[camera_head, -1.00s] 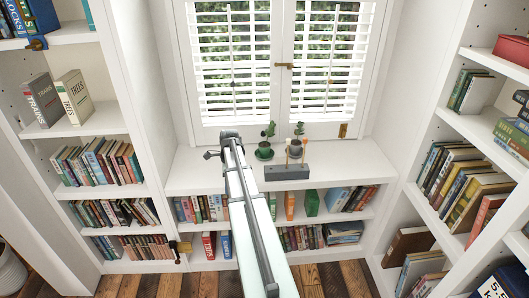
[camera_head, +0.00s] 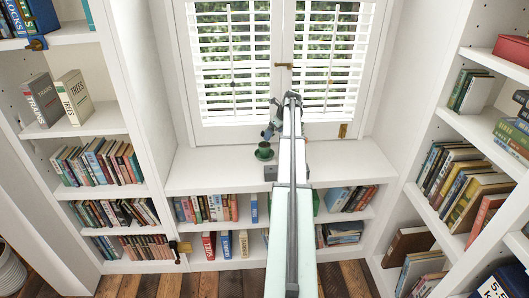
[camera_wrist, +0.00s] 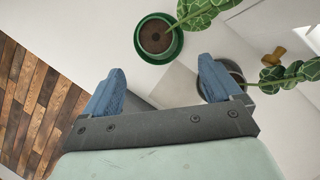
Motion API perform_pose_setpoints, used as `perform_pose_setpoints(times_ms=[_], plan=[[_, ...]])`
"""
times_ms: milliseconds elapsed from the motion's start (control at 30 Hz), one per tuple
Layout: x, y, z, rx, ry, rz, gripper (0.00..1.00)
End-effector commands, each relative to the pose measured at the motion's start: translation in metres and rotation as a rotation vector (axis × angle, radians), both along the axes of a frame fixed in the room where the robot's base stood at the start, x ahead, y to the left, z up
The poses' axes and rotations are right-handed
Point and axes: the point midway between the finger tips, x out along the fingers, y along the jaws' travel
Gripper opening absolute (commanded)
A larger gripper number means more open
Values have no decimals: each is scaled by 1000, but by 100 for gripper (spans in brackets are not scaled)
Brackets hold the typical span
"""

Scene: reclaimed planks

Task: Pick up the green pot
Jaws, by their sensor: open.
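The green pot (camera_head: 264,153) stands upright on a green saucer on the white window shelf, just left of my arm in the head view. It holds dark soil and a leafy plant. In the wrist view the green pot (camera_wrist: 155,47) lies beyond the fingertips, between their lines and apart from them. My gripper (camera_wrist: 162,75) has two blue fingers spread wide, with nothing held between them.
A grey box (camera_head: 271,173) sits at the shelf's front, mostly covered by my arm. The shelf (camera_head: 215,165) is clear on the left.

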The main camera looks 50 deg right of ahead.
Motion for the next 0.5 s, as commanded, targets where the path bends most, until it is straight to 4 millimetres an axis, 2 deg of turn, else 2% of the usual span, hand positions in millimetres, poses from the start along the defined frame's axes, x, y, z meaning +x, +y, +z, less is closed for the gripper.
perform_pose_setpoints(times_ms=[300,500], plan=[[23,0,-49,1,2,3,92],[28,1,-60,-1,1,2,92]])
